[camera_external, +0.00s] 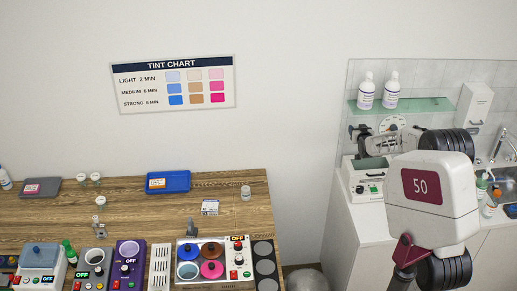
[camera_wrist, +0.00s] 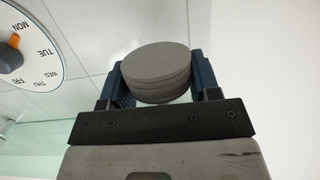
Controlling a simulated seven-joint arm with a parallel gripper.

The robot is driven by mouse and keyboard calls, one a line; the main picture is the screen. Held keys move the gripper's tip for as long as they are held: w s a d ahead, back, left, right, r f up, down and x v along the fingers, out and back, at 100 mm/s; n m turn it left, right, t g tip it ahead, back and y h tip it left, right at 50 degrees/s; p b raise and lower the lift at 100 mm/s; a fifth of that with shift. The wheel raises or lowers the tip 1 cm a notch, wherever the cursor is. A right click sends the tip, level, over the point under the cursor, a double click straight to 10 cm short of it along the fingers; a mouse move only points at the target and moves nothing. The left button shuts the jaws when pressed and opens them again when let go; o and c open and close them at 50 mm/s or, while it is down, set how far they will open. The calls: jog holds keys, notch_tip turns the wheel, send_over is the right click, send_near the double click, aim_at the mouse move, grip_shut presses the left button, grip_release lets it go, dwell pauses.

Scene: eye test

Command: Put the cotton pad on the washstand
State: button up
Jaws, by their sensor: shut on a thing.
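My gripper (camera_wrist: 157,72) is shut on a grey, round, layered stack of flat discs, which I take to be the cotton pad (camera_wrist: 155,56). It sits between the two dark blue fingers in the wrist view, clear of any surface that I can see. In the external view my arm reaches over the washstand (camera_external: 352,228), a white cabinet with a counter and a sink on the right. My arm covers much of its counter there, and the pad cannot be made out clearly.
A weekday dial (camera_wrist: 14,48) is on the tiled wall close to my gripper. A glass shelf (camera_external: 425,105) holds two white bottles (camera_external: 366,92). A white device (camera_external: 365,182) and small bottles (camera_external: 489,211) stand on the washstand. The wooden table (camera_external: 130,210) holds many items.

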jog(key=s+a+r+n+g+y, duration=0.15)
jog(key=a+n+y, duration=0.3)
jog(key=a, duration=0.75)
jog(key=s+a+r+n+g+y, duration=0.1)
jog(key=a+n+g+y, duration=0.3)
jog(key=a, duration=0.7)
jog(key=s+a+f+n+g+y, duration=0.1)
jog(key=s+a+n+g+y, duration=0.25)
jog(key=s+a, duration=0.4)
jog(key=s+a+f+n+g+y, duration=0.2)
jog(key=s+a+n+g+y, duration=0.15)
jog(key=a, duration=0.65)
notch_tip(320, 180, down, 18)
jog(key=shift+s+d, duration=0.15)
jog(key=shift+s, duration=0.3)
jog(key=shift+w, duration=0.1)
jog(key=w+a, duration=0.2)
jog(key=w, duration=0.2)
jog(key=w+a, duration=0.2)
jog(key=w, duration=0.2)
jog(key=w+a+f, duration=0.1)
jog(key=w+a, duration=0.2)
jog(key=w, duration=0.1)
jog(key=shift+w+f, duration=0.1)
jog(key=shift+w, duration=0.1)
